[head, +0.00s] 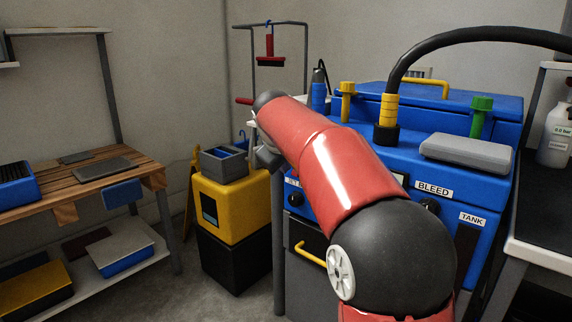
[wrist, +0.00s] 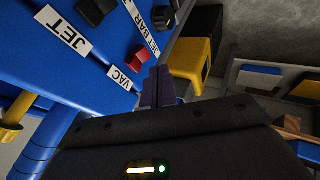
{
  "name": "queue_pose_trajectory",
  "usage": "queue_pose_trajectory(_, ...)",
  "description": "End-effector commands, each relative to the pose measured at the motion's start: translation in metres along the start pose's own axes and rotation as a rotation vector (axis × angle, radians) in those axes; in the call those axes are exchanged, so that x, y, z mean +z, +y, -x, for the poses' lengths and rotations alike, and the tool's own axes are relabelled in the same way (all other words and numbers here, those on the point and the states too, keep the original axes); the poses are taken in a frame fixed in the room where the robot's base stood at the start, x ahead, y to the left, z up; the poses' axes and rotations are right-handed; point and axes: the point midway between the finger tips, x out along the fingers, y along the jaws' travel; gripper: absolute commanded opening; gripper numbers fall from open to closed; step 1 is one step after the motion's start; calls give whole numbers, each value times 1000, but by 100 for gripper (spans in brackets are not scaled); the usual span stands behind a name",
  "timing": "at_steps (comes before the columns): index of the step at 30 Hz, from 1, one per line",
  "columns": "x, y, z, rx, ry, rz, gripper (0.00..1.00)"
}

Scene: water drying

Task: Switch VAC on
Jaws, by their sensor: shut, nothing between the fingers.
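The blue machine's panel fills the left of the wrist view. A VAC label (wrist: 120,78) is on its edge, and a small red switch (wrist: 138,57) on a dark base sits beside that label. I cannot tell which way the switch is set. My gripper (wrist: 160,73) is shut and empty, its dark fingertips close to the right of the switch and label. Whether they touch the panel is unclear. In the head view my gripper (head: 266,158) is mostly behind my red arm, at the machine's left front corner, and the VAC switch is hidden there.
A JET label (wrist: 62,32), a black knob (wrist: 95,10) and a JET BAR label (wrist: 140,28) are near the switch. A yellow and black unit (head: 232,212) with a grey bin (head: 222,163) stands left of the machine. A wooden bench (head: 75,180) is farther left.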

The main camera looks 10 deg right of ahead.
Motion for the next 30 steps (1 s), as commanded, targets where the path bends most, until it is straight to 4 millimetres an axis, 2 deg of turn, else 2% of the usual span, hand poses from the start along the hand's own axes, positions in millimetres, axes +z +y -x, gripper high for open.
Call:
queue_pose_trajectory(9, -3, 5, 61, -5, 1, 2, 0)
queue_pose_trajectory(15, -3, 8, 89, -7, -1, 3, 0)
queue_pose_trajectory(20, -3, 8, 98, -9, -3, 4, 0)
queue_pose_trajectory(30, -3, 8, 98, -9, -5, 4, 0)
